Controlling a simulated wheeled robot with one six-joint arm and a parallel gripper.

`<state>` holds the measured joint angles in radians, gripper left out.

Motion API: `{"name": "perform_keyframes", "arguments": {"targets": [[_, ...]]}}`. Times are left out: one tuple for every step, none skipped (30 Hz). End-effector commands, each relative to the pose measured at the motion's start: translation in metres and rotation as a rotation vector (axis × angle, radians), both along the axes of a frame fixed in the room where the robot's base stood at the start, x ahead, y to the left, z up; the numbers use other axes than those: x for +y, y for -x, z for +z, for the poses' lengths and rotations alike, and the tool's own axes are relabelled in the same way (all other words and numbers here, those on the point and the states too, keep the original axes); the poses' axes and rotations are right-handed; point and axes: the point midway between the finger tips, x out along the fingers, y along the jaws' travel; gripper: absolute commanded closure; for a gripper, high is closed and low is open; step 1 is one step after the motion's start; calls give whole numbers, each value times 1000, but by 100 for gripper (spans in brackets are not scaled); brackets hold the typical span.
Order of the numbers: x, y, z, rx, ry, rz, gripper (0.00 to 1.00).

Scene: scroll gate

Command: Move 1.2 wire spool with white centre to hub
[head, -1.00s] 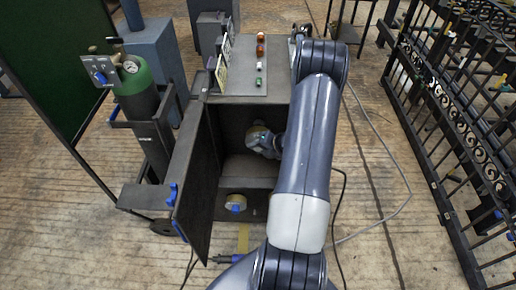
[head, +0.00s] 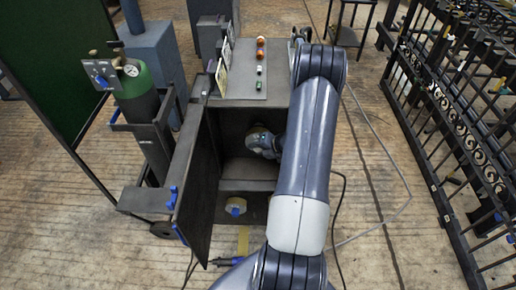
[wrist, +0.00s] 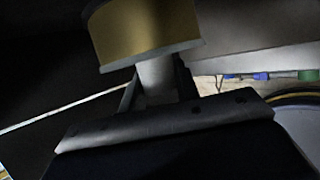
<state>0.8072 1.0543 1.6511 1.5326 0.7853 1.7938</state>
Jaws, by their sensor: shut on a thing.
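The wire spool with white centre (wrist: 145,28) shows at the top of the wrist view as a gold-brown wound drum on a white core. My gripper (wrist: 155,88) is shut on the white core just below the drum. In the head view my gripper (head: 268,144) is inside the dark open cabinet (head: 232,125), with a bit of the spool (head: 256,130) showing at its far side. My arm covers the cabinet's right side. I cannot make out the hub in the dark interior, nor whether the spool touches it.
A tan spool with blue centre (head: 235,207) lies on the cabinet's lower front ledge. The cabinet door (head: 190,190) stands open at left. Small coloured items (head: 260,55) stand on the cabinet top. A green gas cylinder (head: 140,95) is at left, an iron gate (head: 460,120) at right.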

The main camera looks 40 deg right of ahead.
Motion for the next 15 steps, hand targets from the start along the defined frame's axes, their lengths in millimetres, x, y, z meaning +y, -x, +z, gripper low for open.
{"name": "perform_keyframes", "arguments": {"targets": [[-1, -1, 2, -5, 2, 1, 100], [-1, -1, 2, -5, 2, 1, 100], [-1, -1, 2, -5, 2, 1, 100], [-1, -2, 2, -5, 2, 1, 100], [-2, -2, 2, -5, 2, 1, 100], [-2, -3, 2, -5, 2, 1, 100], [-2, -3, 2, -5, 2, 1, 100], [-3, -4, 2, -5, 2, 1, 100], [-3, -5, 2, -5, 2, 1, 100], [-4, -5, 2, -5, 2, 1, 100], [-4, -6, 2, -5, 2, 1, 100], [-5, -7, 2, -4, 1, 1, 100], [-5, -7, 2, -4, 1, 1, 100], [-6, -8, 2, -4, 1, 1, 100], [-6, -9, 2, -4, 1, 1, 100]]}}
